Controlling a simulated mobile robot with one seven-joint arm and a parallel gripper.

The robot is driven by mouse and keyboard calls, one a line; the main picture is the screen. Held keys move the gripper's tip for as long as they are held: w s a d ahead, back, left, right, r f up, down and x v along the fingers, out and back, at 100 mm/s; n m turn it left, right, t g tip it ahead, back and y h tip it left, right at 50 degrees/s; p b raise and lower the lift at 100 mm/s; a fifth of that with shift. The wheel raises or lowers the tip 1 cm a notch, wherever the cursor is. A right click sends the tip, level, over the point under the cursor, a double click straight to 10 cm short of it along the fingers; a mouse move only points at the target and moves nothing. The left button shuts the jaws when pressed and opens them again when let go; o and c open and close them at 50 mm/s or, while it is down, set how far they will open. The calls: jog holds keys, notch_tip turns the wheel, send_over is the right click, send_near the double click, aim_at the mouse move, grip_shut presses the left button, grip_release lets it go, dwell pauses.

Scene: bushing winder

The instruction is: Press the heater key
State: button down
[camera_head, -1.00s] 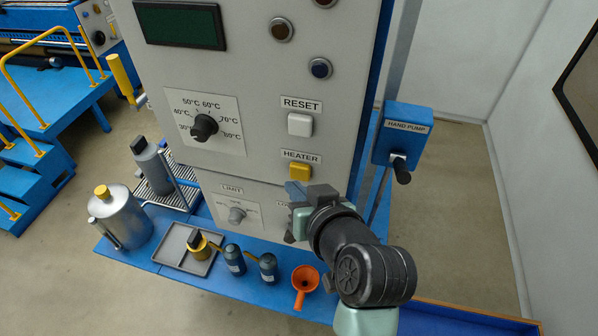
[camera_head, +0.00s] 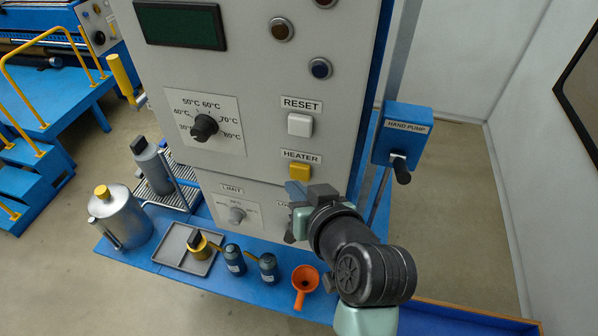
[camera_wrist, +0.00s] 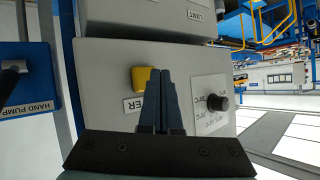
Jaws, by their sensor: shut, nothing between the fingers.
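The heater key (camera_head: 300,172) is a yellow square button under the HEATER label on the grey panel. It also shows in the wrist view (camera_wrist: 141,79), left of the fingertips and partly covered by them. My gripper (camera_head: 293,188) is just below the key in the head view, its blue fingers shut and empty. In the wrist view my gripper (camera_wrist: 162,72) points at the panel, its fingers together beside the key. I cannot tell whether the fingertips touch the key.
A white reset button (camera_head: 300,125) sits above the key. The blue hand pump box (camera_head: 403,134) is to the right. An orange funnel (camera_head: 304,284) and bottles stand on the blue ledge below.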

jog(key=shift+w, duration=0.15)
jog(key=shift+w+d, duration=0.15)
jog(key=shift+w, duration=0.1)
jog(key=shift+w+d, duration=0.1)
jog(key=shift+w, duration=0.3)
dwell(0.6)
jog(key=shift+s, duration=0.1)
jog(key=shift+s+a+p, duration=0.25)
jog(key=shift+s+p, duration=0.1)
jog(key=shift+s, duration=0.35)
jog(key=shift+s, duration=0.1)
jog(key=s, duration=0.1)
jog(key=s+a, duration=0.1)
jog(key=s, duration=0.2)
jog(key=shift+s+a+p, duration=0.3)
jog(key=shift+w+r, duration=0.1)
dwell(0.6)
